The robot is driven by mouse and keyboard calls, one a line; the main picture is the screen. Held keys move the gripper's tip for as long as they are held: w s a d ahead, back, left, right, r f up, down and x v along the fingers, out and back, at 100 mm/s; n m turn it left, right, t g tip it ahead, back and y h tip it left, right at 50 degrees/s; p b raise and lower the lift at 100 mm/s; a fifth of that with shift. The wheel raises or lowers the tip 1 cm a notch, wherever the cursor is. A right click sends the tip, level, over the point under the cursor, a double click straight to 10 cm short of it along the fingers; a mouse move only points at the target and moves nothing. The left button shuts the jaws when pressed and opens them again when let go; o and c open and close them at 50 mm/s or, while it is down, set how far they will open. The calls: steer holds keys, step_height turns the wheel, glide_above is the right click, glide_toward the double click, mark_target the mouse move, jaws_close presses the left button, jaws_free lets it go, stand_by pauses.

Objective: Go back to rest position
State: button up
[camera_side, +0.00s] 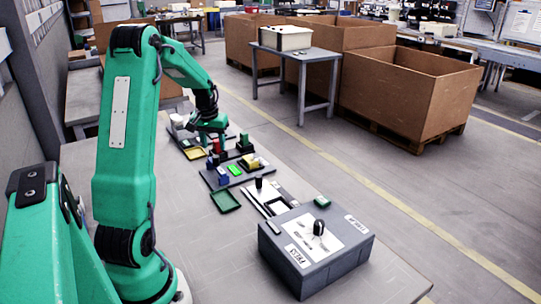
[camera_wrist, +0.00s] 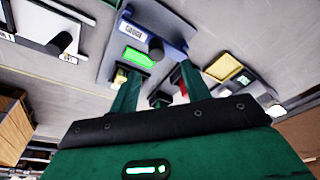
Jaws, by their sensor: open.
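My gripper (camera_side: 207,140) is at the far end of my green arm, low over the boards at the back of the table in the side view. In the wrist view its two green fingers (camera_wrist: 158,85) stand apart, with no object clearly held between them. Past the fingers are a blue-grey board (camera_wrist: 112,62) with a lit green display (camera_wrist: 138,57) and a dark rounded part. The fingertips' exact height and any contact with the board cannot be told. No screwdriver can be made out for certain.
A grey box with a black knob (camera_side: 320,228) stands near the table's front. An empty green tray (camera_side: 225,201) lies beside the boards; a yellow tray (camera_side: 194,153) is near my gripper. Bare table (camera_side: 215,265) shows in front. Large brown crates (camera_side: 420,92) stand beyond on the floor.

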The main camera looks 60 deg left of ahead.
steer(key=d+r+m+t, duration=0.1)
steer(key=d+r, duration=0.3)
steer(key=d, duration=0.3)
steer(key=w+d+r+m, duration=0.1)
steer(key=d+r+m, duration=0.15)
steer(key=d, duration=0.45)
steer(key=d+r+m+t, duration=0.1)
steer(key=d+r, duration=0.4)
steer(key=d, duration=0.2)
steer(key=s+d+m+t, duration=0.1)
steer(key=s+d+m, duration=0.1)
steer(key=s+d, duration=0.3)
steer(key=s+d+r+m+t+h, duration=0.1)
steer(key=s+d, duration=0.4)
steer(key=d, duration=0.7)
steer(key=shift+s+r+m+h, duration=0.15)
steer(key=shift+s+m+h, duration=0.2)
steer(key=shift+m, duration=0.4)
